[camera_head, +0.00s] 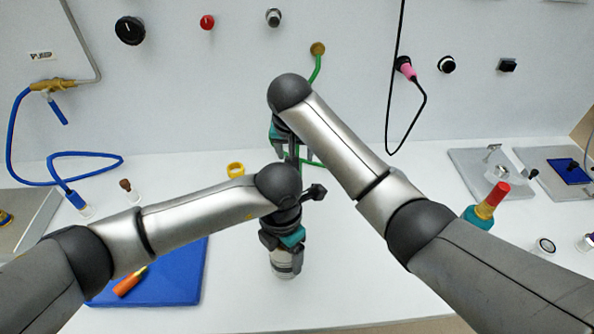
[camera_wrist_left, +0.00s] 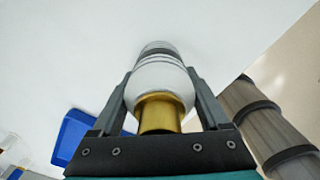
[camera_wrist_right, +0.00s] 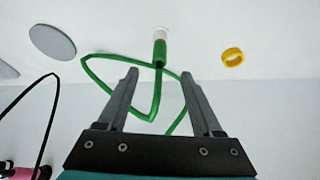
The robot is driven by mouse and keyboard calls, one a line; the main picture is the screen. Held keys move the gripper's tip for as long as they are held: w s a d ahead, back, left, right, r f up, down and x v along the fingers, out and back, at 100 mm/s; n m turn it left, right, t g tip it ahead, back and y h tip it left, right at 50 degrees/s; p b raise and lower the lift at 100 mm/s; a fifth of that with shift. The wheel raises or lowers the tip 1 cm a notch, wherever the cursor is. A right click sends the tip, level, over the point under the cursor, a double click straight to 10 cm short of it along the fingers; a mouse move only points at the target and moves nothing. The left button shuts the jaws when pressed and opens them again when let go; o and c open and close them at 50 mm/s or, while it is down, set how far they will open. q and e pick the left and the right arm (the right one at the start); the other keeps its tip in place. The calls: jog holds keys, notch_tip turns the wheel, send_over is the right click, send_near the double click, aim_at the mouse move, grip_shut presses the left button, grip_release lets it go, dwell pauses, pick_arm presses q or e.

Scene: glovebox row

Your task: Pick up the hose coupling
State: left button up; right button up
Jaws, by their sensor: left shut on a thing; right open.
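My left gripper (camera_head: 284,246) is shut on a silver-white cylindrical piece (camera_head: 284,266) with a brass-coloured end, low over the front of the white worktop. In the left wrist view this piece (camera_wrist_left: 162,75) sits between both fingers; I cannot tell whether it is a hose coupling. My right gripper (camera_wrist_right: 160,75) is open and empty. In the right wrist view a green hose end (camera_wrist_right: 160,52) in a white base stands beyond the fingertips. The green hose (camera_head: 316,70) hangs from a brass wall fitting; my arm hides its end in the head view.
A blue hose (camera_head: 85,154) ends in a blue piece (camera_head: 76,200) at the left. A blue mat (camera_head: 185,280) carries an orange-handled tool (camera_head: 128,282). A red-topped item (camera_head: 494,197) stands at the right.

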jog(key=shift+x, duration=5.35)
jog(key=shift+w+d, duration=0.1)
grip_shut()
